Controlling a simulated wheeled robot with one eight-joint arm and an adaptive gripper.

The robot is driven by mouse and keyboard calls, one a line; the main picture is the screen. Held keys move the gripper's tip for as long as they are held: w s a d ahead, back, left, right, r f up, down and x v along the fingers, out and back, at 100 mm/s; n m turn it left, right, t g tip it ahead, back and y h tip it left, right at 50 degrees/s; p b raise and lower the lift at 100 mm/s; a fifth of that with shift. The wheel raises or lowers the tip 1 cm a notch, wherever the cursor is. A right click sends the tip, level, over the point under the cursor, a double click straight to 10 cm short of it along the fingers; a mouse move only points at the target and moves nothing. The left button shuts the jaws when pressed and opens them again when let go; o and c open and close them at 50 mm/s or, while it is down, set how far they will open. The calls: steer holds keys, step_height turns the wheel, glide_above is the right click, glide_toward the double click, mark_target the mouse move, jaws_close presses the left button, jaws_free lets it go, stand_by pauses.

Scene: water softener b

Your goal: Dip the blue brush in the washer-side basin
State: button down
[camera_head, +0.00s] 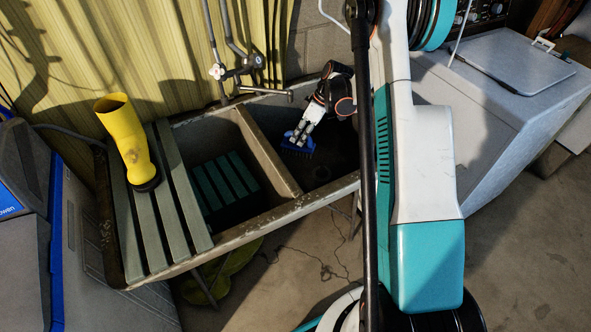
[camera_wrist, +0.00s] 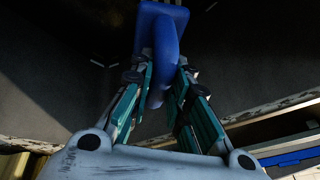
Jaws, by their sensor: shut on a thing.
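The blue brush (camera_head: 298,147) is in my gripper (camera_head: 301,131), inside the right basin (camera_head: 336,139) of a two-part sink. This basin is on the side of the white washer (camera_head: 490,85). The wrist view shows the brush's blue handle (camera_wrist: 166,50) between the two fingers of my gripper (camera_wrist: 163,82), which are shut on it. The brush is low in the basin, with its bristles at the lower right in the head view. I cannot tell whether the brush touches the basin floor or any water.
A divider (camera_head: 268,150) separates the basins. A faucet (camera_head: 265,92) stands at the back. My arm blocks the basin's right side.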

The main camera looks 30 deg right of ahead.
step_height(320, 180, up, 15)
steer(key=p, duration=0.7)
stand_by(0.5)
stand_by(1.3)
steer(key=s+a+r+m+t+h+b, duration=0.1)
steer(key=s+a+m, duration=0.2)
steer(key=a, duration=0.5)
steer(key=s+a+r+m+t+h+b, duration=0.1)
steer(key=s+a+m, duration=0.2)
steer(key=a+m, duration=0.2)
steer(key=a, duration=0.3)
steer(key=shift+s+r+t, duration=0.25)
steer(key=shift+t, duration=0.15)
